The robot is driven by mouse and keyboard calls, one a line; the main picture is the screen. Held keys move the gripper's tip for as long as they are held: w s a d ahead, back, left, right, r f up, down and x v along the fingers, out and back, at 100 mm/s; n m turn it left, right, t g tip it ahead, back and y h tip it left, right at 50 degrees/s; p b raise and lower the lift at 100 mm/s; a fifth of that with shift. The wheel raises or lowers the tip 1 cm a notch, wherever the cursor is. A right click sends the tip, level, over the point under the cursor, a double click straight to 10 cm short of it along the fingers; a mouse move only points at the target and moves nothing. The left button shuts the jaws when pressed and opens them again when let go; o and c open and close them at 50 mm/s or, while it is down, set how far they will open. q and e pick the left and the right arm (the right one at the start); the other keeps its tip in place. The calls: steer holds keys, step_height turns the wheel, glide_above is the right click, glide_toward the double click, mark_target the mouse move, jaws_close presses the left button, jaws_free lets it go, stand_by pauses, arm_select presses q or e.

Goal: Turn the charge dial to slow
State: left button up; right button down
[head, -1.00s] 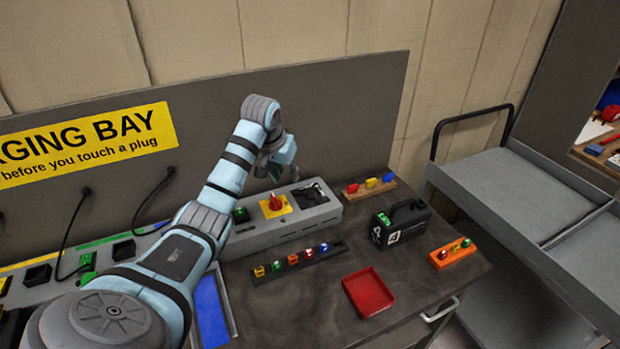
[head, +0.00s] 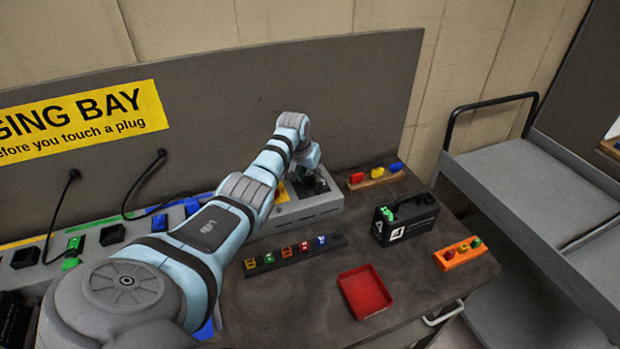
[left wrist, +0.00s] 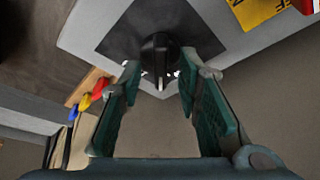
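The charge dial is a black knob (left wrist: 160,50) with a pale pointer line, on a dark square plate (left wrist: 118,38) in the left wrist view. The line points toward the bottom of that view. My left gripper (left wrist: 159,76) is open, its teal fingers either side of the dial's near end; I cannot tell whether they touch it. In the head view my left gripper (head: 308,182) is over the right part of the grey control box (head: 312,208), hiding most of the dial. Any slow mark is not legible. My right gripper is not in view.
A yellow plate (left wrist: 255,12) with a red switch is beside the dial. Coloured pieces on a wooden rack (head: 377,178) stand right of the box. A black battery case (head: 405,221), red tray (head: 365,293) and orange block (head: 459,253) sit on the bench. A grey cart (head: 535,190) stands right.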

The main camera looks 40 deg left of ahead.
arm_select(q)
steer(key=shift+w+f, duration=0.15)
steer(key=shift+f, duration=0.15)
steer(key=shift+s+r, duration=0.25)
steer(key=shift+s, duration=0.05)
steer(key=shift+c, duration=0.2)
jaws_close()
